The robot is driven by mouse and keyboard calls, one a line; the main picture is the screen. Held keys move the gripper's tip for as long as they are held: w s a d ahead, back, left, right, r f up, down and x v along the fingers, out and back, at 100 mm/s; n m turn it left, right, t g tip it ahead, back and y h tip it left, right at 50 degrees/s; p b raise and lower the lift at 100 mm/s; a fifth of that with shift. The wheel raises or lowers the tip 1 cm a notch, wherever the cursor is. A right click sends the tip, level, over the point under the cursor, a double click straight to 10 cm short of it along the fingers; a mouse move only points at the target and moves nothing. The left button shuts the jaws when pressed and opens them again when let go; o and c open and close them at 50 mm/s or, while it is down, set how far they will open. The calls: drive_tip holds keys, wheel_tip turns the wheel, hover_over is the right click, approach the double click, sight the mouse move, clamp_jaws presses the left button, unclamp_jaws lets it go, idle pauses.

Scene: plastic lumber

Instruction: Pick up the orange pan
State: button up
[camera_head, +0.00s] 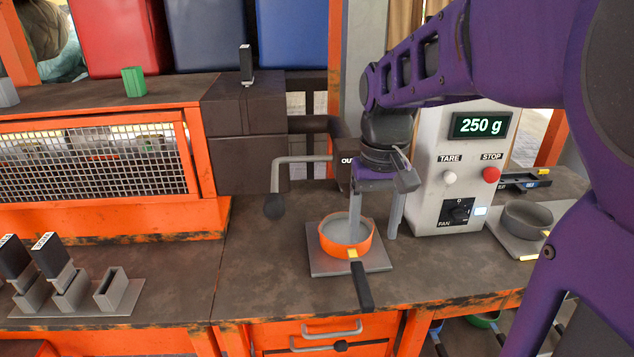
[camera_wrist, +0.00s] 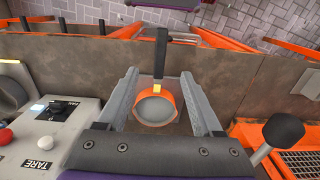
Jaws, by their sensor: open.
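The orange pan (camera_head: 330,242) sits on a square grey plate (camera_head: 318,264) on the workbench. Its dark handle (camera_head: 363,287), with a yellow band at its base, points toward the bench's front edge. In the wrist view the pan (camera_wrist: 172,104) shows between my fingers, with its handle (camera_wrist: 161,55) pointing up the picture. My gripper (camera_head: 372,235) is open above the pan. One finger appears over or inside the pan bowl and the other is to the right of the pan. I cannot tell whether a finger touches it. My gripper (camera_wrist: 168,88) holds nothing.
A grey control box (camera_head: 440,190) reading 250 g stands right of the pan. A grey pan (camera_head: 527,217) sits further right. A lever with a dark knob (camera_head: 274,206) is behind left. Slotted holders (camera_head: 75,295) stand at left. The bench between them and the pan is clear.

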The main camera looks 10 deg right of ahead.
drive_tip(key=b, duration=0.2)
approach(363, 285)
drive_tip(key=f, duration=0.5)
drive_tip(key=shift+s+d, duration=0.2)
drive_tip(key=shift+s, duration=0.05)
drive_tip(key=shift+w+a+f+b, duration=0.1)
drive_tip(key=shift+f+b, duration=0.35)
drive_tip(key=shift+f, duration=1.2)
drive_tip(key=shift+w+a+f+b, duration=0.1)
drive_tip(key=shift+f+b, duration=0.35)
drive_tip(key=shift+f, duration=1.2)
drive_tip(key=c, duration=1.1)
clamp_jaws()
drive_tip(key=shift+r, duration=0.1)
